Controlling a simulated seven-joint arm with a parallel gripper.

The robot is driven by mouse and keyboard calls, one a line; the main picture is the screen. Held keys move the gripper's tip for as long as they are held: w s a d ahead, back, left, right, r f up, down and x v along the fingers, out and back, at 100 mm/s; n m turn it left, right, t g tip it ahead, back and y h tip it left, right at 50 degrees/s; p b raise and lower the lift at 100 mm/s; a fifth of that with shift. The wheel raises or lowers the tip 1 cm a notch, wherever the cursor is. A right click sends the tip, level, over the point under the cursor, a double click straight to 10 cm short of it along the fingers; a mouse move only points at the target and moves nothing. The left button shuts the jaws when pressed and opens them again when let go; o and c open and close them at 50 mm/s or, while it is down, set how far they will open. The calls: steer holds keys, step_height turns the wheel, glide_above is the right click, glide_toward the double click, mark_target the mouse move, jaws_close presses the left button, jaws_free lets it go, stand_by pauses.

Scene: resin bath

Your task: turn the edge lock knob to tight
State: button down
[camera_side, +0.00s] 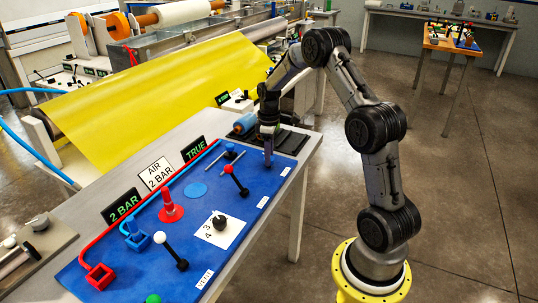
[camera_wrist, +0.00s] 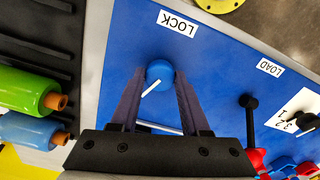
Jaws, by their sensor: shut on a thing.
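The edge lock knob (camera_wrist: 160,71) is a round blue knob with a white pointer line. In the wrist view it sits on the blue panel just below the white LOCK label (camera_wrist: 177,23), between my fingertips. The pointer slants toward the lower left of that view. My gripper (camera_side: 268,160) reaches down to the far right end of the panel in the side view, where its fingers hide the knob. In the wrist view my gripper (camera_wrist: 160,78) is shut on the knob, one finger on each side. I see no tight mark by the knob.
Green (camera_wrist: 30,92) and blue (camera_wrist: 30,130) rollers lie beside the panel.

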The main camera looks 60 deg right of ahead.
steer(key=shift+r, duration=0.1)
stand_by(0.3)
steer(key=shift+c, duration=1.9)
jaws_free()
step_height(320, 180, up, 14)
